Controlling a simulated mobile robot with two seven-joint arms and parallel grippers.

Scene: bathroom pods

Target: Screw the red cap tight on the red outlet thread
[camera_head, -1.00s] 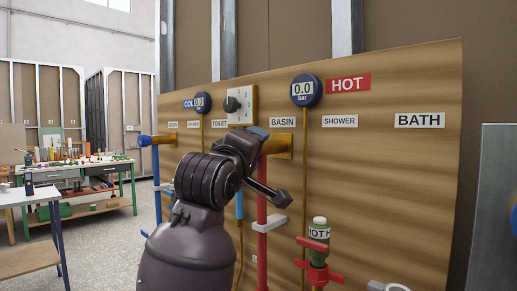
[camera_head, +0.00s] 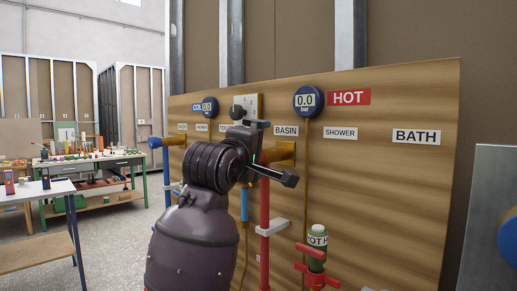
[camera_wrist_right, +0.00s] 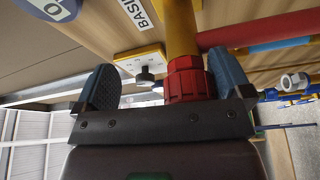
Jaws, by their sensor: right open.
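My right gripper (camera_head: 270,150) is at the brass outlet (camera_head: 285,152) on the wooden board, with its jaws apart. In the right wrist view, the red cap (camera_wrist_right: 186,78) is between the two open fingers (camera_wrist_right: 162,82), nearer the finger on the right. A gap separates it from the left finger. The cap sits at the end of the yellow outlet pipe (camera_wrist_right: 179,25); the thread itself is hidden, and I cannot tell how tight the cap is. In the head view the gripper hides the cap. My left gripper is not in view.
A red pipe (camera_head: 264,225) runs below the outlet. Blue gauges (camera_head: 308,100) and labels line the board's top. Workbenches (camera_head: 95,165) stand at the far left.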

